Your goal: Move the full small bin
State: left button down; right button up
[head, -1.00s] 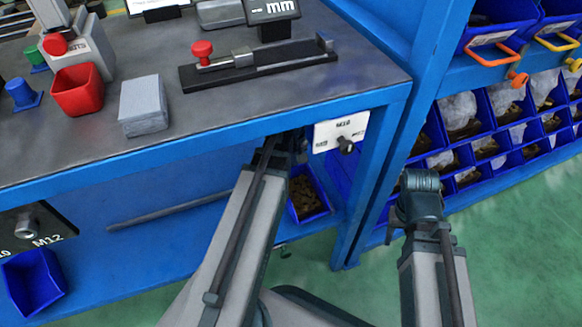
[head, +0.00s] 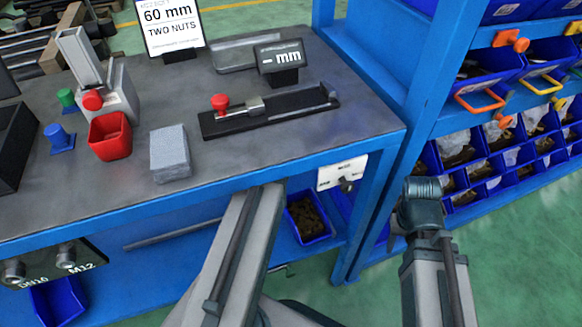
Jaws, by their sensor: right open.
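A small blue bin (head: 327,236) filled with brown parts stands on the lower shelf under the workbench, right of centre. Another small blue bin (head: 70,306) sits lower left under the bench and looks empty. My left arm reaches up beside the full bin, and its far end is hidden at the bench edge, so its gripper does not show. My right gripper (head: 396,238) is open, small and partly hidden behind its arm. It is to the right of the full bin, past the bench leg and apart from the bin.
The workbench top (head: 250,165) carries a red bin (head: 110,140), a grey block (head: 170,154), a measuring fixture (head: 268,110) and a "60 mm two nuts" sign (head: 172,27). A blue rack (head: 500,160) of filled bins stands at right. Green floor is clear between.

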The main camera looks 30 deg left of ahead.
aim_at(307, 217)
jog(key=k, duration=0.95)
